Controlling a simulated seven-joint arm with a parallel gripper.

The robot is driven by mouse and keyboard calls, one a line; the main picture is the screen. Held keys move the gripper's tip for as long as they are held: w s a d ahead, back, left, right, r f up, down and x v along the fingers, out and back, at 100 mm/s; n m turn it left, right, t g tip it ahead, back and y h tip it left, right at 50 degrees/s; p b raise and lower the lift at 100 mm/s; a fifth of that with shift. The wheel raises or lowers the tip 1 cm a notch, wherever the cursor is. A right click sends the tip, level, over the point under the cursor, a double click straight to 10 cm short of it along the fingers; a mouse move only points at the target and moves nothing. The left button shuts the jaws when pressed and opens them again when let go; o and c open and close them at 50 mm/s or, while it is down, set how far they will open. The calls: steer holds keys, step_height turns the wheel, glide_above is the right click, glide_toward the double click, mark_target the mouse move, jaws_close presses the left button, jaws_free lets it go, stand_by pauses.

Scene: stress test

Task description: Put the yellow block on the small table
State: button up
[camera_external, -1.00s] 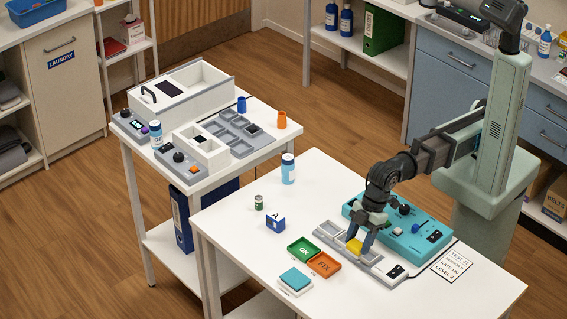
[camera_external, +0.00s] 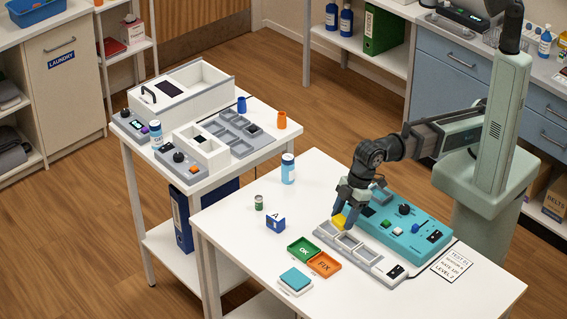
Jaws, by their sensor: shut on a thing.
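The yellow block (camera_external: 338,221) is held between the fingers of my gripper (camera_external: 345,212). It appears at the far left end of the grey compartment tray (camera_external: 362,250) on the front white table (camera_external: 250,232). I cannot tell for sure whether it is raised above the tray or touching it. My gripper points down, and its fingers hide part of the block. The smaller white table (camera_external: 264,140) stands to the left and behind, with a gap of floor at its side.
The teal control box (camera_external: 400,230) is right beside my gripper. A blue-white bottle (camera_external: 288,168), a small green can (camera_external: 258,202), a blue A block (camera_external: 275,222) and green OK (camera_external: 303,250) and orange FIX (camera_external: 324,264) trays are nearby. White boxes (camera_external: 180,95) and a grey tray (camera_external: 232,135) crowd the smaller table.

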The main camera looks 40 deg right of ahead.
steer(key=w+d+f+m+t, duration=0.1)
steer(key=w+d+m, duration=0.2)
steer(key=w+d, duration=0.75)
steer(key=w+d+f+m+t+h, duration=0.15)
steer(key=w+d, duration=0.45)
steer(key=w, duration=0.9)
steer(key=w+d+f+m, duration=0.1)
steer(key=w+d+m, duration=0.3)
steer(key=w+d, duration=0.7)
steer(key=w+d+m+h, duration=0.1)
steer(key=w+d, duration=0.4)
steer(key=d, duration=0.8)
steer(key=w+d+m+t+h, duration=0.1)
steer(key=w+d+m, duration=0.3)
steer(key=d, duration=0.9)
steer(key=w+d+m+h, duration=0.1)
steer(key=w+d+m, duration=0.2)
steer(key=w+d, duration=0.4)
steer(key=shift+w+d+f, duration=0.2)
steer(key=shift+d+f, duration=0.25)
steer(key=shift+d, duration=2.6)
steer(key=shift+a, duration=0.1)
